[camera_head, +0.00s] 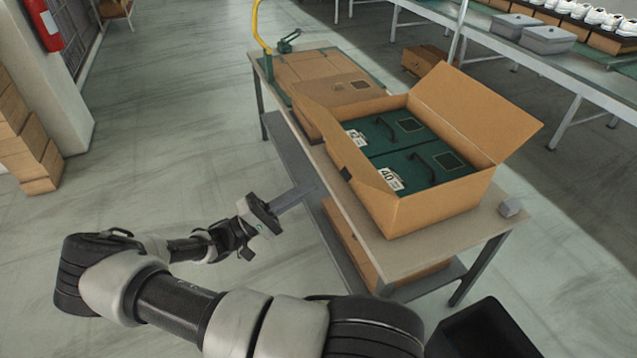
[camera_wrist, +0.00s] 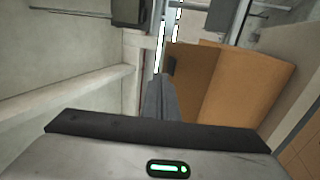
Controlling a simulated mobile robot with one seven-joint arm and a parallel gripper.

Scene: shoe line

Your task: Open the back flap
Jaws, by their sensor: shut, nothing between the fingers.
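A large brown cardboard box (camera_head: 440,208) stands on the workbench with its top open. Inside lie two green shoe boxes (camera_head: 430,172) with black handles and white labels. One flap (camera_head: 475,108) stands up and leans outward on the right far side. Another flap (camera_head: 345,112) spreads outward at the upper left. A panel on the left side carries a dark patch (camera_head: 347,173). Which flap counts as the back one I cannot tell. My gripper (camera_head: 312,188) is shut and empty, left of the box and apart from it. Its fingers (camera_wrist: 160,98) point toward cardboard (camera_wrist: 245,85) in the wrist view.
The workbench (camera_head: 460,232) has a lower shelf with another carton. Flat cardboard (camera_head: 320,65) lies at its far end near a yellow pole (camera_head: 257,25). A small grey block (camera_head: 511,207) sits at the near right corner. A conveyor with shoes (camera_head: 590,14) runs behind.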

